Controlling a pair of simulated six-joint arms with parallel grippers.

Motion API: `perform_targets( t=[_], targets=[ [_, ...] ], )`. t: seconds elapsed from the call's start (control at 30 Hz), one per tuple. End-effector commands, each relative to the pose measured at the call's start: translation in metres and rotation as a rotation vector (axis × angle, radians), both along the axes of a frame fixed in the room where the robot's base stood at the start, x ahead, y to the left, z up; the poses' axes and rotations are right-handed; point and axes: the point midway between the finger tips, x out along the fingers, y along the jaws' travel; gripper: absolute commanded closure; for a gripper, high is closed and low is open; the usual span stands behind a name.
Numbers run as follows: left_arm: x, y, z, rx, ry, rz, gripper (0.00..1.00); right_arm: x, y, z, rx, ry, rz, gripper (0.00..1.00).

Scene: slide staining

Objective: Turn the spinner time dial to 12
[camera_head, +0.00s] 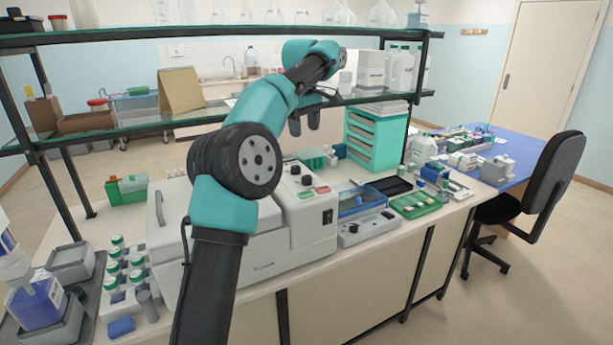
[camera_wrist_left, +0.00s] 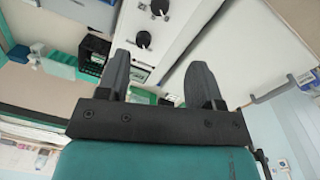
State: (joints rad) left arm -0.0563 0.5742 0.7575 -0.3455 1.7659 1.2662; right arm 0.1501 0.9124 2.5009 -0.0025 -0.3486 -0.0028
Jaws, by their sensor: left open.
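The spinner is a pale grey bench machine (camera_head: 308,215) with a closed lid on its left part and a control panel on its right. Two black dials sit on the panel, an upper one (camera_head: 295,169) and a lower one (camera_head: 306,180). In the left wrist view two black dials (camera_wrist_left: 161,7) (camera_wrist_left: 144,39) show ahead of the fingers; the nearer one lies between their lines. My right gripper is not in view.
A dark-framed shelf (camera_head: 150,125) with glass boards stands over the back of the bench. A teal drawer unit (camera_head: 375,140) is behind the panel. Right of the spinner are a blue-lidded box (camera_head: 362,198) and a green tray (camera_head: 416,205). Green-capped bottles (camera_head: 116,262) stand at left.

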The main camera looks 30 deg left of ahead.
Motion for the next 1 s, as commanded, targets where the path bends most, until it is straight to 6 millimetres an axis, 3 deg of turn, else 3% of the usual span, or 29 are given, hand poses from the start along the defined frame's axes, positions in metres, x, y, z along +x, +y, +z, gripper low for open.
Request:
perform_targets(
  t=[0.37, 1.0],
  targets=[
    [0.001, -0.001, -0.045, -0.001, 0.003, -0.001, 0.4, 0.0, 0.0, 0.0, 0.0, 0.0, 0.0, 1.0],
    [0.007, -0.002, -0.144, -0.001, 0.001, -0.001, 0.4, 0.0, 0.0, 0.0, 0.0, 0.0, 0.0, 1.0]
  ],
)
